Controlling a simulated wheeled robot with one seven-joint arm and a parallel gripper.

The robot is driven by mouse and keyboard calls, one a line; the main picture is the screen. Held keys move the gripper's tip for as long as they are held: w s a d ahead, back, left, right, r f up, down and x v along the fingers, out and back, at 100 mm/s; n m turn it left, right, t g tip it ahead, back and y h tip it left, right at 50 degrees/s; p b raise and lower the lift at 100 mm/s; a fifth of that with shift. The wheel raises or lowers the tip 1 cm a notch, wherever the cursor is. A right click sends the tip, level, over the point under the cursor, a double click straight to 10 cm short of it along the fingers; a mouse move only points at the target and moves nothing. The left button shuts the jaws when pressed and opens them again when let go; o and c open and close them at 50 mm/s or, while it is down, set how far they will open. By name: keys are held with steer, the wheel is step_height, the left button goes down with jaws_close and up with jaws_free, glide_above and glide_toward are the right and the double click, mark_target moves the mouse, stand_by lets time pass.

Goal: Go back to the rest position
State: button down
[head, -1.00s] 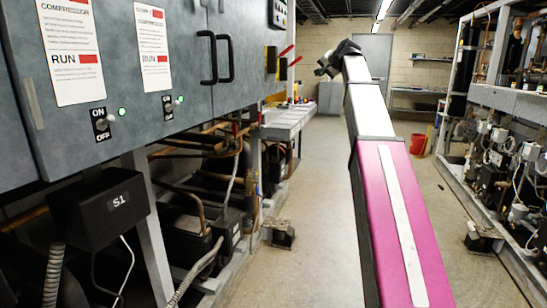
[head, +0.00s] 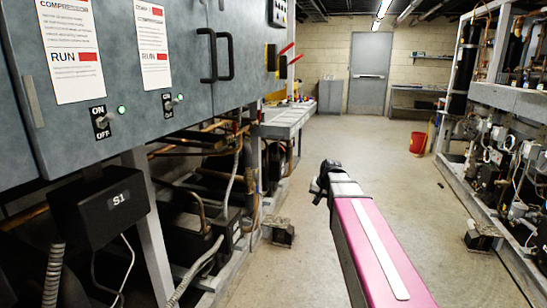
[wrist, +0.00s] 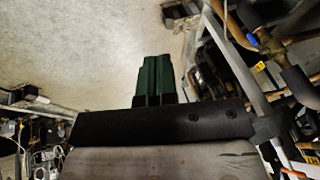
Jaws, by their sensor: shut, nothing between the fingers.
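My gripper shows small and dark at the end of my pink and white arm in the head view (head: 322,184), above the aisle floor. In the wrist view its green fingers (wrist: 154,76) are together with nothing between them. It touches nothing that I can see. The exact tips are too small to make out in the head view.
The grey control cabinet (head: 190,60) with switches and handles is at the left, with the black S1 box (head: 100,210) and pipes below. The right rack (head: 500,95) lines the other side. A red bucket (head: 418,143) stands at the back. The aisle floor (head: 330,140) is mostly clear.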

steer(key=s+f+n+g+h, duration=0.2)
steer(key=s+f+g, duration=0.2)
steer(key=s+f, duration=1.4)
steer(key=s, duration=0.3)
steer(key=shift+s+d+f+n, duration=0.2)
steer(key=shift+s+n, duration=0.1)
steer(key=shift+s, duration=0.05)
